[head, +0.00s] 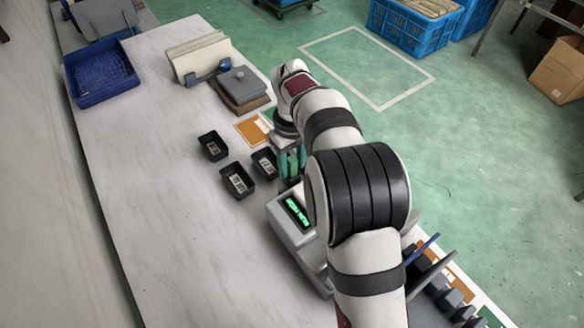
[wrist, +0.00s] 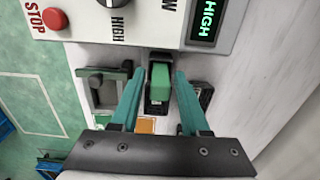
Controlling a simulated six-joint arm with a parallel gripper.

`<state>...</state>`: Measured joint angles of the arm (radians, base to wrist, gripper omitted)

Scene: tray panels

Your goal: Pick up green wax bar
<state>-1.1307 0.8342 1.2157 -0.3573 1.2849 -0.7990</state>
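The green wax bar (wrist: 161,82) shows in the wrist view between the two teal fingers of my gripper (wrist: 161,76). It appears to rest in or over a small black tray (wrist: 158,108), below the control panel. A gap shows on each side of the bar, so my gripper is open around it and not pressing on it. In the head view, my gripper (head: 291,162) points down beside the small black trays, and the bar is hard to tell apart from the teal fingers.
A white machine (head: 291,224) with a lit HIGH display stands close to my gripper; its red STOP button (wrist: 54,19) shows in the wrist view. Black trays (head: 238,180) lie to the left. A blue basket (head: 101,73) is at the far left. The table's left part is clear.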

